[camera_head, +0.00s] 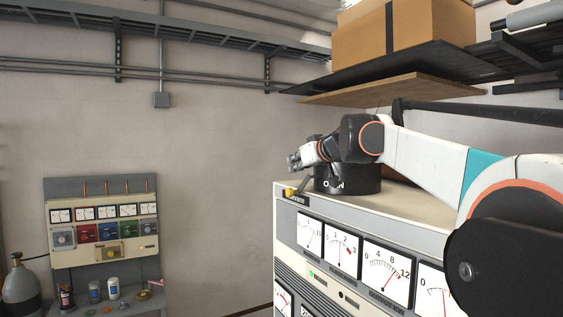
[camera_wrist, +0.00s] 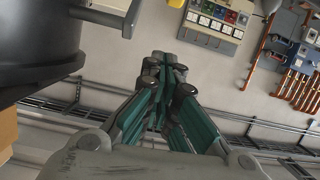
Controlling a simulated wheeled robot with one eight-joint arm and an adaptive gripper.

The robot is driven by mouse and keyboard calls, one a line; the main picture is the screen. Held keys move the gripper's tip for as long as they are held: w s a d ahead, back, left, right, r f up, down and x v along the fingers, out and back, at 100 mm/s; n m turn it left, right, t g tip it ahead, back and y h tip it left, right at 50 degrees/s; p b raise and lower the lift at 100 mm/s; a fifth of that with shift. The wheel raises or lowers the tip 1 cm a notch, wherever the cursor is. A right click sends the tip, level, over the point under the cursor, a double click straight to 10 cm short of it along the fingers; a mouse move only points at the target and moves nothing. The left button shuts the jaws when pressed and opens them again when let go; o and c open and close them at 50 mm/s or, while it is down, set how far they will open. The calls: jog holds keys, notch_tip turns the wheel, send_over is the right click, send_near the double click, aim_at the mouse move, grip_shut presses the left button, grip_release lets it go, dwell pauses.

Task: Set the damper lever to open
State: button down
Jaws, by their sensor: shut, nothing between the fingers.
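A black round drum (camera_head: 350,180) with white lettering, partly legible and seemingly reading OPEN, stands on top of the cream cabinet. A lever with a yellow knob (camera_head: 290,191) sticks out at the drum's lower left, above a dark label plate at the cabinet's corner. My gripper (camera_head: 294,161) is above and slightly behind the knob, apart from it. In the wrist view the drum (camera_wrist: 35,40) fills the upper left, and a yellow-tipped bar shows at the top edge. My gripper (camera_wrist: 164,65) is shut and empty there, with its fingers together.
The cabinet (camera_head: 287,226) carries several white dial gauges on its front. A wooden shelf (camera_head: 395,90) with a cardboard box (camera_head: 430,30) hangs above my arm. A smaller gauge panel (camera_head: 100,235) is on the far wall. The space left of the cabinet is clear.

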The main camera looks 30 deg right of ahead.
aim_at(290, 189)
jog(key=w+f+p, duration=0.2)
jog(key=w+f, duration=0.2)
jog(key=shift+s+f, duration=0.2)
jog(key=shift+s, duration=0.1)
jog(key=shift+w+f, duration=0.15)
jog(key=shift+f, duration=0.2)
jog(key=shift+s, duration=0.2)
